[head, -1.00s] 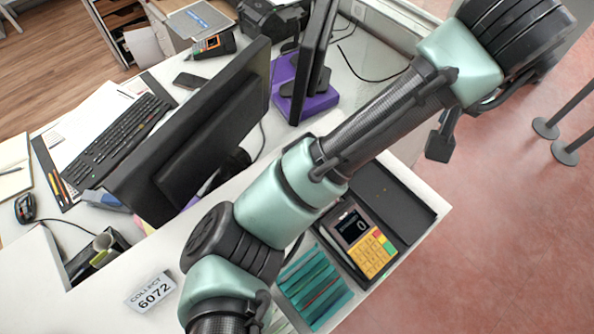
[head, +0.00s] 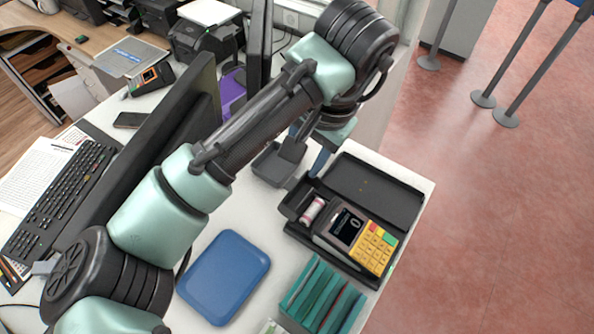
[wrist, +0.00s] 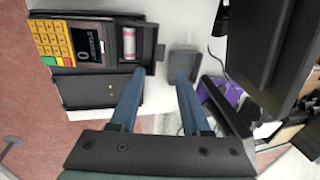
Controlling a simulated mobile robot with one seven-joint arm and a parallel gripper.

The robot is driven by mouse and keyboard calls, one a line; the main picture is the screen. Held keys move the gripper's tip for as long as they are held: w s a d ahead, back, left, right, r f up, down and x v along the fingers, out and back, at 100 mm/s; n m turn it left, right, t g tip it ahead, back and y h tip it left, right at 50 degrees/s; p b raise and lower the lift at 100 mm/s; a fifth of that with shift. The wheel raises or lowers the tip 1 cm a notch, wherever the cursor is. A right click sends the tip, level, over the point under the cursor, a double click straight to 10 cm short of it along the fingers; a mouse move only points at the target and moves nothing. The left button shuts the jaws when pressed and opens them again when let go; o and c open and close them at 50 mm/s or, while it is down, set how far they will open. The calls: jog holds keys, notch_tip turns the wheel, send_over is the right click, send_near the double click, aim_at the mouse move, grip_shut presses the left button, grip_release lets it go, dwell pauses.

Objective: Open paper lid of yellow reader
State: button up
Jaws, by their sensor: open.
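The yellow reader (head: 355,235) has a dark body, a lit screen and a yellow keypad. It lies in a black case on the counter; it also shows at upper left in the wrist view (wrist: 55,40). A pale paper roll with a red end (head: 312,210) is exposed at the reader's screen end, also in the wrist view (wrist: 129,43). A dark raised part (wrist: 150,45) stands just beyond the roll; I cannot tell for sure whether it is the paper lid. My gripper (wrist: 160,73) is open and empty, its blue fingers apart from the reader, beyond the roll end.
A small grey bin (head: 272,167) stands close to the gripper, left of the case. A blue tray (head: 225,278) and teal dividers (head: 322,298) lie nearer. The case's flat black panel (head: 375,188) is empty. Monitors stand to the left.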

aim_at(294, 179)
jog(key=b+x, duration=0.1)
jog(key=x, duration=0.4)
jog(key=shift+f, duration=0.2)
grip_shut()
